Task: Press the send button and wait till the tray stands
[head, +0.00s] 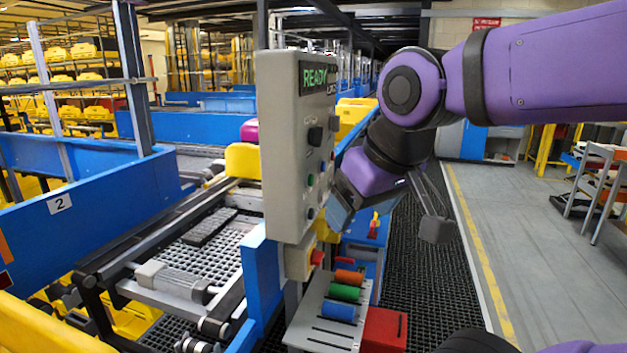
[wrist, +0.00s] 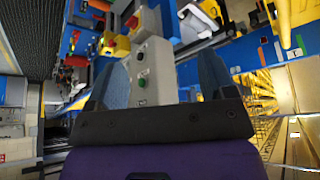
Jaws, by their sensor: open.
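A grey control box (head: 285,150) stands upright in the middle of the head view, with a lit READY display (head: 316,77). A black knob (head: 315,136) and a green button (head: 311,180) are on its face. I cannot read which button is the send button. My gripper (head: 341,208) is just right of the box's lower face, partly hidden. In the wrist view my gripper (wrist: 165,72) is open and empty, with the box (wrist: 152,68) and its green button (wrist: 141,82) between and beyond the fingers. Contact cannot be told. I cannot surely pick out the tray.
The conveyor (head: 205,260) with rollers lies left of the box. A red button (head: 317,256) sits below the box. A rack with orange, green and blue rolls (head: 338,311) and a red bin (head: 384,331) stand in front. The floor (head: 545,240) at right is mostly free.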

